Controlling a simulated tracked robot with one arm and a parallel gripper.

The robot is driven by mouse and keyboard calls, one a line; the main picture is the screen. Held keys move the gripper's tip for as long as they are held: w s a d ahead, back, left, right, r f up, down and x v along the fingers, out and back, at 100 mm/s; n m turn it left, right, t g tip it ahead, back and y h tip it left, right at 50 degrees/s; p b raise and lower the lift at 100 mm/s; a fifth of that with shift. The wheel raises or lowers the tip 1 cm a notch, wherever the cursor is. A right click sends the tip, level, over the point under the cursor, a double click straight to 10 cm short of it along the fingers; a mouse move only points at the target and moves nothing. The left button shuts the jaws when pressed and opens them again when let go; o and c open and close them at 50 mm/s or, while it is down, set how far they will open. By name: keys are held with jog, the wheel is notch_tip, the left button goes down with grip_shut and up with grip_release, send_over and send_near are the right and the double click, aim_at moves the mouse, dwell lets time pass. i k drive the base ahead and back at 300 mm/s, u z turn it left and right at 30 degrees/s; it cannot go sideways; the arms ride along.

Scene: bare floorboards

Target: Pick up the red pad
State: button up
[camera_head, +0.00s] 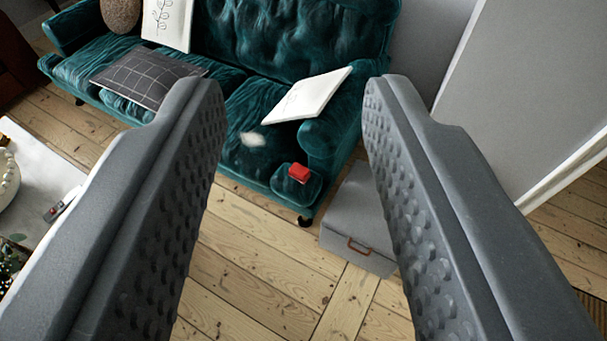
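A small red pad (299,172) lies on the front right end of the teal velvet sofa (245,110), by the armrest. My gripper (292,90) is open, its two grey textured fingers wide apart in the foreground. The red pad shows in the gap between the fingers, well beyond them and apart from both. Nothing is held. The fingers hide parts of the sofa and floor.
A grey box (358,225) with a brown handle stands on the floor right of the sofa. A white table (40,180) stands at left. Floorboards (262,262) in front are clear.

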aim_at(301, 173)
jog(key=z, duration=0.05)
jog(key=i, duration=1)
jog(key=u, duration=0.05)
